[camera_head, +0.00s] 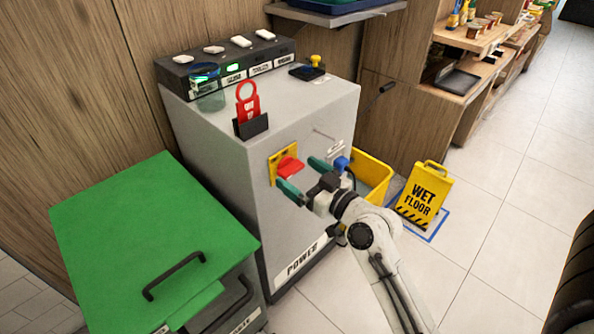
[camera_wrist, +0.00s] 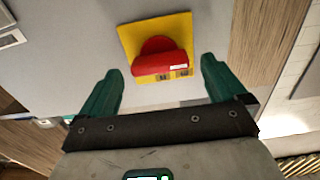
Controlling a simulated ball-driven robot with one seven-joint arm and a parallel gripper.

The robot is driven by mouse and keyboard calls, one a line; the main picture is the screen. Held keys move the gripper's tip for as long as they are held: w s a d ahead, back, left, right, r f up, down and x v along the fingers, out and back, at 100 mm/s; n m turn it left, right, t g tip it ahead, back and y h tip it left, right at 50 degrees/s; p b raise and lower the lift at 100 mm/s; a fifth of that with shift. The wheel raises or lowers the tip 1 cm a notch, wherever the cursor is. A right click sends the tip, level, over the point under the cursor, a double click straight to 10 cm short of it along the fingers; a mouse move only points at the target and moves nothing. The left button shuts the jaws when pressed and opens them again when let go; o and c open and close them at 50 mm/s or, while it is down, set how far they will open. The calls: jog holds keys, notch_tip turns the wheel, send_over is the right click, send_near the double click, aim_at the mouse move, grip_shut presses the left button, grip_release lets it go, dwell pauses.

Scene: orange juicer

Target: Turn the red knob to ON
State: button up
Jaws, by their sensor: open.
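The red knob (camera_head: 290,167) sits on a yellow plate (camera_head: 274,172) on the front of the grey machine (camera_head: 210,135). In the wrist view the red knob (camera_wrist: 160,58) shows on its yellow plate (camera_wrist: 132,40), with small labels at its lower right that I cannot read. My gripper (camera_head: 299,177) is open with green fingers, close to the knob. In the wrist view my gripper (camera_wrist: 160,88) has one finger on each side of the knob, and the space between them is empty. Whether a finger touches the plate cannot be told.
A green-lidded bin (camera_head: 140,240) stands left of the machine. A yellow bin (camera_head: 372,178) and a wet floor sign (camera_head: 424,195) stand to the right. A red tag (camera_head: 248,103) stands on the machine top. Tiled floor (camera_head: 490,240) is clear at the right.

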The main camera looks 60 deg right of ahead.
jog(key=shift+x, duration=0.8)
jog(key=c, duration=1.1)
